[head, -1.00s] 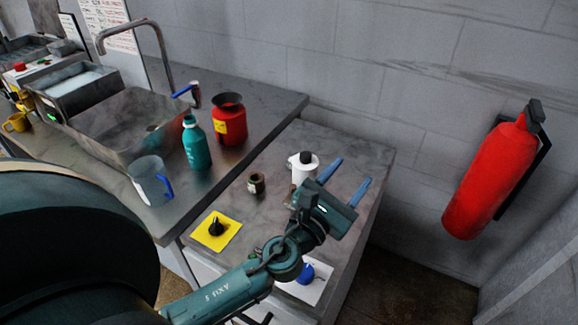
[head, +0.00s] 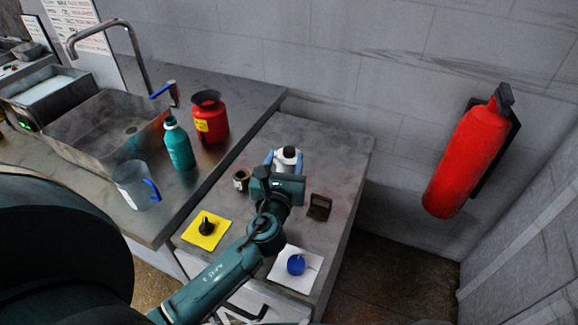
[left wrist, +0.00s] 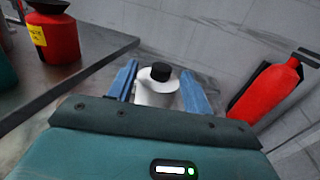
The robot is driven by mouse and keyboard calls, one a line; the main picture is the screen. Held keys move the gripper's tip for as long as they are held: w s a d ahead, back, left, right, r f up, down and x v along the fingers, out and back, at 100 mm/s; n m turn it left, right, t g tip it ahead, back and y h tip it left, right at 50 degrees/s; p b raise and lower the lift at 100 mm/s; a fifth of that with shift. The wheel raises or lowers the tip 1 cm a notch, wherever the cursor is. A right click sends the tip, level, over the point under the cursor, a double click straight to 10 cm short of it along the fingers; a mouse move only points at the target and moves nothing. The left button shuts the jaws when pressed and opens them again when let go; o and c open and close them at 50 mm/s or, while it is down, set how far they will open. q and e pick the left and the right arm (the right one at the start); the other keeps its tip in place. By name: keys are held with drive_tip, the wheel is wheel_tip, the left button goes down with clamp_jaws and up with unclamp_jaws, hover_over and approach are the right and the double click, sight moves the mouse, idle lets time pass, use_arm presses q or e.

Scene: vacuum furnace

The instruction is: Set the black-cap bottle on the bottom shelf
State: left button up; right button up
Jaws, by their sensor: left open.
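The black-cap bottle is white and stands upright on the grey counter (head: 345,165). It shows in the head view (head: 286,160) and in the left wrist view (left wrist: 155,93), where its black cap (left wrist: 161,71) is plain. My left gripper (head: 284,157) is open, with one blue finger on each side of the bottle. In the left wrist view the left gripper (left wrist: 160,82) shows both fingers spread, with what looks like a gap at the bottle's sides. The bottle's lower part is hidden behind the gripper body. I cannot make out the bottom shelf. My right gripper is not in view.
A small jar (head: 241,180) stands left of the gripper, a small dark box (head: 319,207) right. A teal bottle (head: 179,146) and red container (head: 210,120) stand left.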

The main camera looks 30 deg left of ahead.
sight(288, 154)
use_arm(q)
drive_tip(key=x, duration=0.4)
drive_tip(key=shift+w+f, duration=0.2)
drive_tip(key=shift+w, duration=0.15)
drive_tip(key=shift+d, duration=0.1)
clamp_jaws()
